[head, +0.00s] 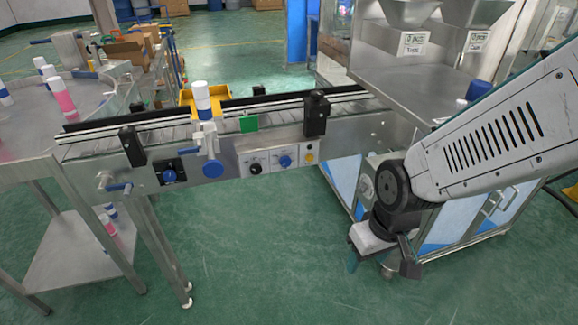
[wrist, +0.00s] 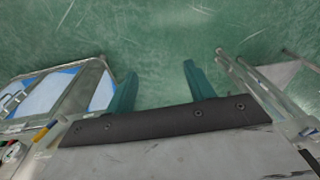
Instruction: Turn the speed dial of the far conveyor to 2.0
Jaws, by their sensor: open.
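The conveyor (head: 230,160) crosses the middle of the head view. Its front side carries a blue knob on a black plate (head: 169,176), a larger blue knob (head: 213,169), a black dial on a white plate (head: 256,168) and a blue dial (head: 286,161). The scale marks are too small to read, and I cannot tell which one is the far conveyor's speed dial. My gripper (head: 382,267) hangs low in front of the machine cabinet, right of and below the dials, apart from them. Its fingers (wrist: 160,85) are spread with only green floor between them in the wrist view.
A yellow button (head: 309,157) sits right of the dials. A steel table (head: 30,170) is at left, with pink bottles. The cabinet (head: 465,215) stands behind my arm. Floor in front of the conveyor is clear.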

